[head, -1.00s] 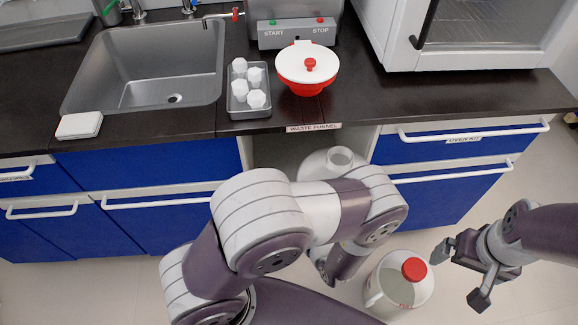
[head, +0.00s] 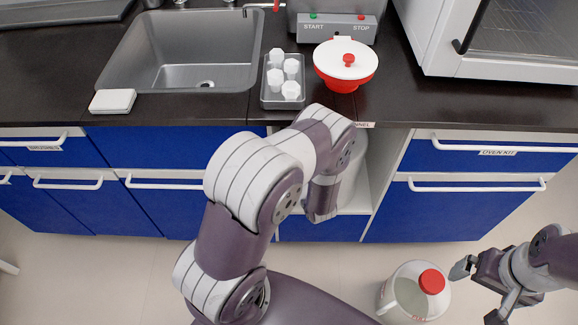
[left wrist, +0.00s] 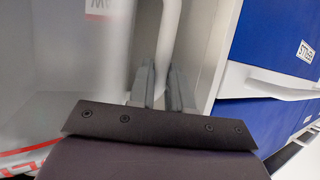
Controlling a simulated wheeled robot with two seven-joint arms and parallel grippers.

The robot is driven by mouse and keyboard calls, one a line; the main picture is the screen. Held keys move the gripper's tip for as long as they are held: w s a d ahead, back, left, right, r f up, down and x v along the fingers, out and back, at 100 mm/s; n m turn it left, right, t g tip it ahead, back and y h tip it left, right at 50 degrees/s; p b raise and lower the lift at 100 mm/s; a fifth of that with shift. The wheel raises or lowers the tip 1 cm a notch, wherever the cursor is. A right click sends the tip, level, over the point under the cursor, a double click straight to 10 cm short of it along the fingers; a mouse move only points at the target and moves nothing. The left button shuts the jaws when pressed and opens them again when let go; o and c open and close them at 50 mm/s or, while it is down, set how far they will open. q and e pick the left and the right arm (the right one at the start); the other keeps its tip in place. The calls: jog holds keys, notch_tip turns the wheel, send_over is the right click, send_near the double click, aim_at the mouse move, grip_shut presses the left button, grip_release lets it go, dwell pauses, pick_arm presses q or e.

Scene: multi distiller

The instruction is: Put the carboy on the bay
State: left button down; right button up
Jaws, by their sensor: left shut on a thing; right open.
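A pale translucent carboy (head: 352,182) stands in the open bay (head: 390,160) under the counter, partly hidden behind my left arm in the head view. In the left wrist view, my left gripper (left wrist: 166,85) is shut on the white handle (left wrist: 169,45) of a carboy, its pale body (left wrist: 60,75) filling the left side. In the head view the left fingers are hidden behind my own arm. A second carboy (head: 405,297) with a red cap (head: 432,281) stands upright on the floor. My right gripper (head: 480,291) is open and empty, to the right of the capped carboy.
Blue drawers (head: 455,215) with white bar handles flank the bay on the right, and blue cabinets (head: 70,200) on the left. The counter above holds a red-and-white funnel (head: 345,66), a tray of white caps (head: 283,90) and a sink.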

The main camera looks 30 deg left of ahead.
pick_arm(q)
jog(key=shift+f, duration=0.25)
jog(key=c, duration=1.3)
grip_release()
jog(key=shift+s, duration=0.1)
jog(key=shift+d, duration=0.1)
